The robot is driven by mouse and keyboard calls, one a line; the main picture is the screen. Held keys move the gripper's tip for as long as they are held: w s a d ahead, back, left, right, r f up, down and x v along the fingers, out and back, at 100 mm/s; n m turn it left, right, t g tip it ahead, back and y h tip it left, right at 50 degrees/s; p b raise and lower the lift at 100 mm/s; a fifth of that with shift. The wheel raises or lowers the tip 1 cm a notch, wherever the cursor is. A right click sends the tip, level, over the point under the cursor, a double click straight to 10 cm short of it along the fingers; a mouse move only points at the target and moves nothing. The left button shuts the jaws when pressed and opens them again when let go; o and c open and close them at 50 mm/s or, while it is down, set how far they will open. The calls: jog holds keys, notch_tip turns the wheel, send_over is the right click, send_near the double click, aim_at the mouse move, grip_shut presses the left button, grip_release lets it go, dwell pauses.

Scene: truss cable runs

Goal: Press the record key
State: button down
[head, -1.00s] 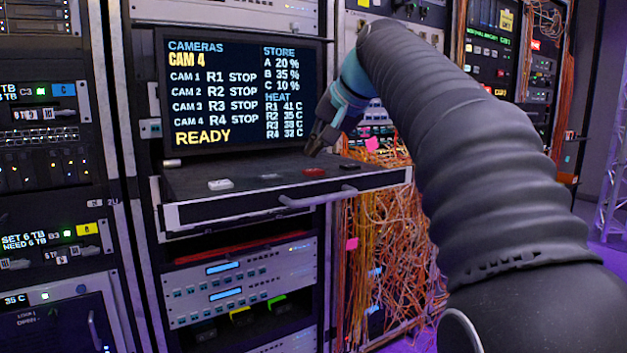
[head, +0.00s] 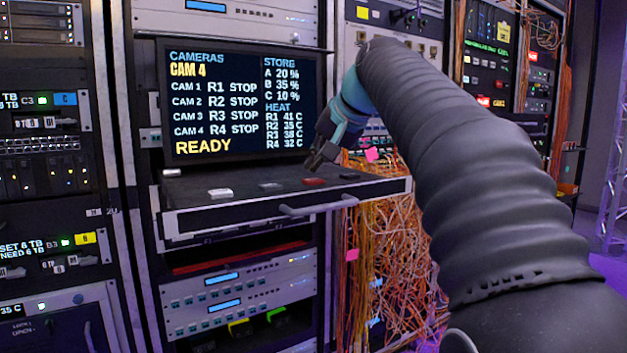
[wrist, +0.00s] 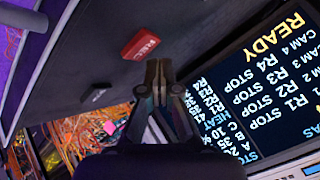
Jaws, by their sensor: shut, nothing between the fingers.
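The red record key (head: 314,182), marked REC in the wrist view (wrist: 140,43), sits on the dark pull-out shelf (head: 240,208) below the screen. My gripper (head: 314,164) is shut and empty, pointing down just above and behind the key. In the wrist view its closed fingertips (wrist: 158,66) lie close beside the key, with a small apparent gap. I see no contact. The screen (head: 240,105) reads CAM 4 and READY, with R1 to R4 all at STOP.
A white key (head: 220,193) and a grey key (head: 270,185) sit left of the red one. A dark key (head: 349,176) lies to its right. The shelf has a front handle (head: 318,205). Loose orange cables (head: 400,240) hang at the right.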

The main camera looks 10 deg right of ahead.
aim_at(316, 180)
dwell(0.7)
jog(key=shift+f, duration=0.45)
jog(key=shift+f+b, duration=0.4)
jog(key=shift+b, duration=0.1)
dwell(0.5)
dwell(0.4)
jog(key=shift+r+p, duration=0.85)
jog(key=shift+p, duration=0.1)
jog(key=shift+r, duration=0.1)
notch_tip(316, 180, up, 3)
jog(key=p, duration=0.3)
jog(key=shift+r, duration=0.9)
